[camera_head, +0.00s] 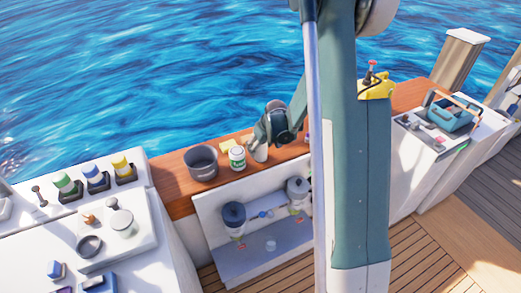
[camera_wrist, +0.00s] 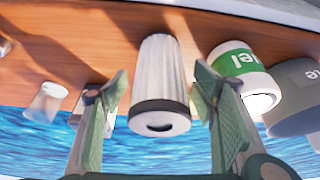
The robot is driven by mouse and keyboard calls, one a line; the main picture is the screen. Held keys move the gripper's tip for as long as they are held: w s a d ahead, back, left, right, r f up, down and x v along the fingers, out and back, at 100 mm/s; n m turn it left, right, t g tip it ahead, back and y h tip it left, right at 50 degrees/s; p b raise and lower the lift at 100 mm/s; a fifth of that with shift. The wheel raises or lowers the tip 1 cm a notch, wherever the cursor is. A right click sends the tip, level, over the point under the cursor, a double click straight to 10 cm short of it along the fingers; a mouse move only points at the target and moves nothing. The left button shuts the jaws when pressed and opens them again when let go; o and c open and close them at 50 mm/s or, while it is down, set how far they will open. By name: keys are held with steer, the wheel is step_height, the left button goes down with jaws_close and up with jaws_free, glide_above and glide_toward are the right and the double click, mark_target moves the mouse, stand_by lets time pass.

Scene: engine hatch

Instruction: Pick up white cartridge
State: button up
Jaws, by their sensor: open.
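The white cartridge (camera_wrist: 158,75) is a pale ribbed cylinder with a dark band and a dark slot at its near end. It stands on the wooden ledge, and in the head view (camera_head: 261,154) it is partly hidden by my gripper (camera_head: 256,144). In the wrist view my gripper (camera_wrist: 160,90) is open, with one green-padded finger on each side of the cartridge. Small gaps show between the fingers and its sides, so it does not look clamped.
A white can with a green label (camera_wrist: 240,68) stands close to the right finger, with a grey pot (camera_wrist: 297,98) beyond it. A small white cup-like object (camera_wrist: 46,102) is at left. The wooden ledge (camera_head: 172,180) borders water. My own column hides part of the head view.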

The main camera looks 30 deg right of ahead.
stand_by(0.4)
steer(key=c, duration=1)
steer(key=shift+r, duration=0.15)
steer(key=shift+r+p, duration=0.7)
steer(key=shift+r, duration=4.15)
